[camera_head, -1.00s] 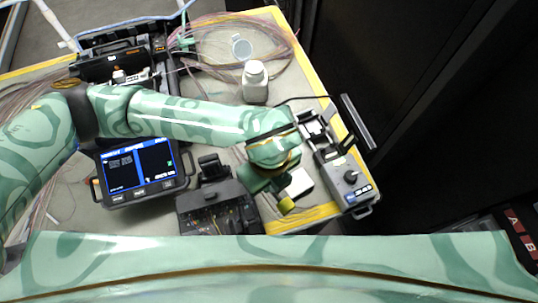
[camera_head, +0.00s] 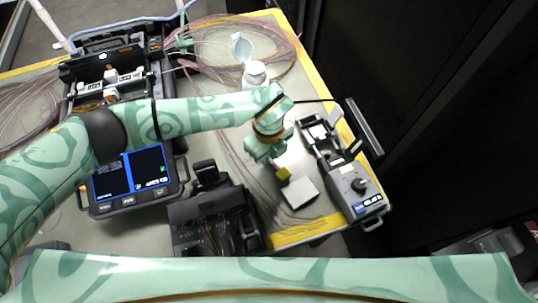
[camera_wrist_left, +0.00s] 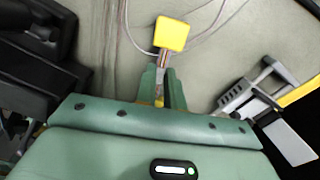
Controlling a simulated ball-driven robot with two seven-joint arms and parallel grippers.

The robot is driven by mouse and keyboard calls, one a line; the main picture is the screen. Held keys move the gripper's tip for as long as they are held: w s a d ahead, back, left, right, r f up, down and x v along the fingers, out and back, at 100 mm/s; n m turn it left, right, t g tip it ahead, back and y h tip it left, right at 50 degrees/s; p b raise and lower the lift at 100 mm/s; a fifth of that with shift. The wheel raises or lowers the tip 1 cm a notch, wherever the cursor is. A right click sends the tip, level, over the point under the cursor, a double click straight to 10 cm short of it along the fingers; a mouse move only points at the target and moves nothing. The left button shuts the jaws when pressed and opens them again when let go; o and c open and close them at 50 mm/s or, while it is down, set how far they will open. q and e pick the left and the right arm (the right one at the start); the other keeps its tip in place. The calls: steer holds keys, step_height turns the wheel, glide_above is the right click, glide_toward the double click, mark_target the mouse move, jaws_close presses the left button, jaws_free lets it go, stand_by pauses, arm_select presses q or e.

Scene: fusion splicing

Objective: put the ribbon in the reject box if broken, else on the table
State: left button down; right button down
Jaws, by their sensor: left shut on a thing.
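My left gripper (camera_head: 277,165) is shut on a piece with a square yellow end (camera_head: 284,173). In the left wrist view the yellow end (camera_wrist_left: 172,33) sticks out ahead of the fingers (camera_wrist_left: 162,88), with a narrow brownish neck between them. I cannot tell whether this piece is the ribbon or part of it, nor whether anything is broken. It is held beside a white square item (camera_head: 299,193) on the table (camera_head: 325,226). I cannot make out a reject box with certainty. My right gripper is out of view.
The splicer with its blue screen (camera_head: 132,175) is at left, partly behind my arm. A black tool (camera_head: 207,215) stands at the front. A grey device with a knob (camera_head: 357,190) lines the right edge. A white bottle (camera_head: 254,75) and coiled pink fibres (camera_head: 215,30) are at the back.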

arm_select(q)
steer(key=shift+f, duration=0.55)
steer(key=shift+f, duration=0.15)
steer(key=c, duration=1.5)
jaws_free()
step_height(320, 180, up, 12)
steer(key=p, duration=0.3)
steer(key=shift+r, duration=0.2)
steer(key=shift+f, duration=0.1)
